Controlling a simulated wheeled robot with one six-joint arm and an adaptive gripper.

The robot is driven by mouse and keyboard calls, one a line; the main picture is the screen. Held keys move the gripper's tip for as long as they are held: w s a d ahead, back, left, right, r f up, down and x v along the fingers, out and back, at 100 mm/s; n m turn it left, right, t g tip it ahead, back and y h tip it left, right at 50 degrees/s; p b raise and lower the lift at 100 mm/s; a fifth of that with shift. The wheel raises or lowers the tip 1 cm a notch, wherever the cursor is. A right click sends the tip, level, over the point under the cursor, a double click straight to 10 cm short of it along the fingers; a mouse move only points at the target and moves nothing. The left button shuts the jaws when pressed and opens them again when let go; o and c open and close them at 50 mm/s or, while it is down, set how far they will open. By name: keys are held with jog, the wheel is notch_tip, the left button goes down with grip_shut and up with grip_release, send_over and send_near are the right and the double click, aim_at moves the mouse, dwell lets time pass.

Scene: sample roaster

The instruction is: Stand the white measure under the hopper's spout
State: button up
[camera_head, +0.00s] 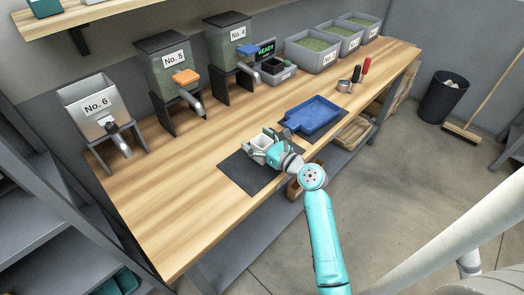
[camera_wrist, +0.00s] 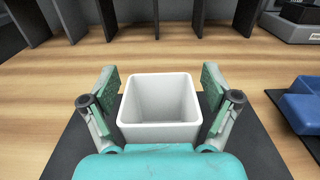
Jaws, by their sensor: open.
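The white measure (camera_wrist: 159,131), an empty square cup, stands upright on a dark mat (camera_head: 241,171) near the bench's front edge. My gripper (camera_wrist: 160,92) is open, with one finger on each side of the measure and a small gap on both sides. In the head view the measure (camera_head: 262,142) is partly hidden by my gripper (camera_head: 264,143). Hoppers with spouts stand along the back: No. 6 (camera_head: 92,98) in plain metal, No. 5 (camera_head: 168,70) with an orange slide, and No. 4 (camera_head: 232,50) with a blue slide. Which hopper is meant cannot be told.
A blue tray (camera_head: 315,115) lies on another mat right of my gripper. A device reading READY (camera_head: 271,65) stands beside hopper No. 4. Grey bins (camera_head: 312,50) and red- and black-handled tools (camera_head: 358,73) are farther right. Bare bench (camera_head: 165,182) lies between the measure and the hoppers.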

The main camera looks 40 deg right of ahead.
jog(key=c, duration=1.2)
